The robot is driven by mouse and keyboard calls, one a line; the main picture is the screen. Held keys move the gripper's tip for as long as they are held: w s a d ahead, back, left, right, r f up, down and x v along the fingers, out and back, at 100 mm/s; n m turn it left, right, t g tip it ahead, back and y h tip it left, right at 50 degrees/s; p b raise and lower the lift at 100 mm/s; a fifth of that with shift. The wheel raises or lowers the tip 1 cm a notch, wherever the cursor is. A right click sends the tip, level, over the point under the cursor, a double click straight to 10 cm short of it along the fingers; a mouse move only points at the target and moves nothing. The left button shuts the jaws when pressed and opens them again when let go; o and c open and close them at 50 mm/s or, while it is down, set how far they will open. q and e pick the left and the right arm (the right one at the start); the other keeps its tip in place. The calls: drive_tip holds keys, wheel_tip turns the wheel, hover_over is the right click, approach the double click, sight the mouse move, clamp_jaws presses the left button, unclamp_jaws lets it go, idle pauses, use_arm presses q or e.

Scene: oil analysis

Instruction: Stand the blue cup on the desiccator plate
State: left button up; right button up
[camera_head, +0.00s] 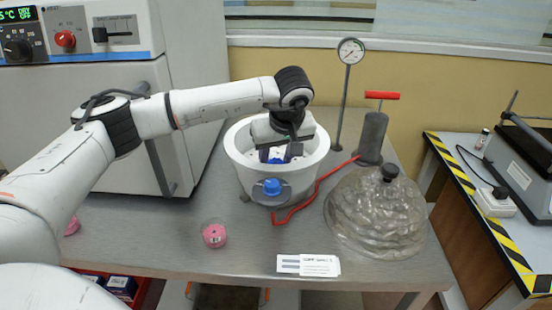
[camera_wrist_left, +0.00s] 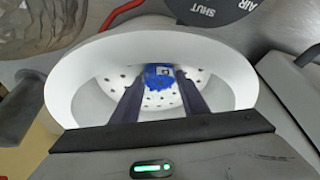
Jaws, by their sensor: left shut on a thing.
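My left gripper (camera_head: 279,154) reaches down into the white desiccator bowl (camera_head: 235,150) and is shut on the blue cup (camera_head: 275,160). In the left wrist view the blue cup (camera_wrist_left: 160,78) sits between the fingertips (camera_wrist_left: 158,88), over the perforated white desiccator plate (camera_wrist_left: 203,76). I cannot tell whether the cup's base touches the plate. The bowl wall and my gripper hide part of the cup in the head view. My right gripper is not in view.
The domed glass lid (camera_head: 375,212) lies right of the bowl. A red-handled pump (camera_head: 371,138), its red hose (camera_head: 310,200) and a gauge (camera_head: 351,52) stand behind it. An oven (camera_head: 105,120) stands left.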

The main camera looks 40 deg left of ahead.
use_arm(q)
drive_tip(key=shift+f, duration=0.1)
drive_tip(key=o, duration=1.1)
drive_tip(key=shift+r, duration=0.35)
drive_tip(key=v, duration=1.1)
drive_tip(key=shift+s+d+r, duration=0.15)
drive_tip(key=shift+d+r, duration=0.05)
drive_tip(key=shift+r, duration=0.1)
